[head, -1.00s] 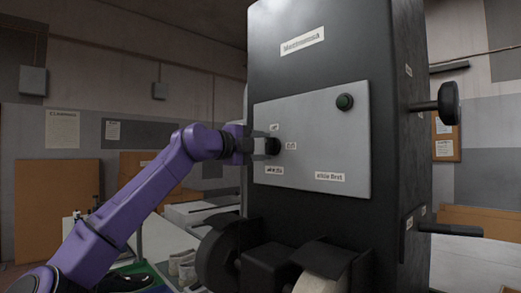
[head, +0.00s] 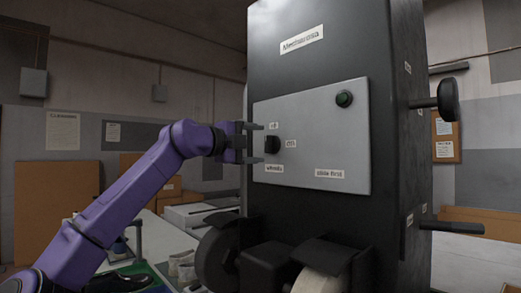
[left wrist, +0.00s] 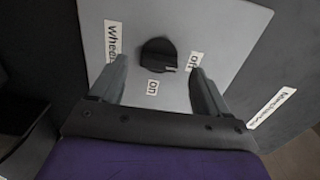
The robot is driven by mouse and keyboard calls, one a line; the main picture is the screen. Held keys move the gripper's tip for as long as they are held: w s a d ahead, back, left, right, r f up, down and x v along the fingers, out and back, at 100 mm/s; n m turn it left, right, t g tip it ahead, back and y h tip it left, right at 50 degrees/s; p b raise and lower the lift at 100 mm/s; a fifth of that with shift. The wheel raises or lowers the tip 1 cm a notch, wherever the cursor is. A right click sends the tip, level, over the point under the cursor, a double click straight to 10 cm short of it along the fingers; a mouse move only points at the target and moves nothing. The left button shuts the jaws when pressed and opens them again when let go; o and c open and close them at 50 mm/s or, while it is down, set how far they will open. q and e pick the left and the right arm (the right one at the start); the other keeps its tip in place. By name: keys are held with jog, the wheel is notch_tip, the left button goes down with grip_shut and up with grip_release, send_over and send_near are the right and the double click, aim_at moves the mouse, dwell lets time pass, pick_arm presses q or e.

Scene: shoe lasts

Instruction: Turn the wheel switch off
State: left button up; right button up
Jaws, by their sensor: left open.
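The wheel switch (head: 271,145) is a black round knob on the grey panel (head: 320,110) of the dark machine. A label reading "off" (head: 273,125) is above it, "on" (head: 291,143) to its right and "wheels" (head: 274,168) below. My left gripper (head: 256,143) is open just in front of the knob, one finger above and one below its level. In the left wrist view the knob (left wrist: 158,50) shows beyond and between the spread fingers (left wrist: 160,68), apart from both. Its pale mark lies between the "on" and "off" labels. My right gripper is out of view.
Handles (head: 449,100) project from the machine's right side. A work table with shoes (head: 182,266) stands lower left.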

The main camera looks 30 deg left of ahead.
pick_arm(q)
jog(key=b+v, duration=0.2)
jog(key=v, duration=0.6)
jog(key=shift+b, duration=0.3)
jog(key=shift+s+a, duration=0.1)
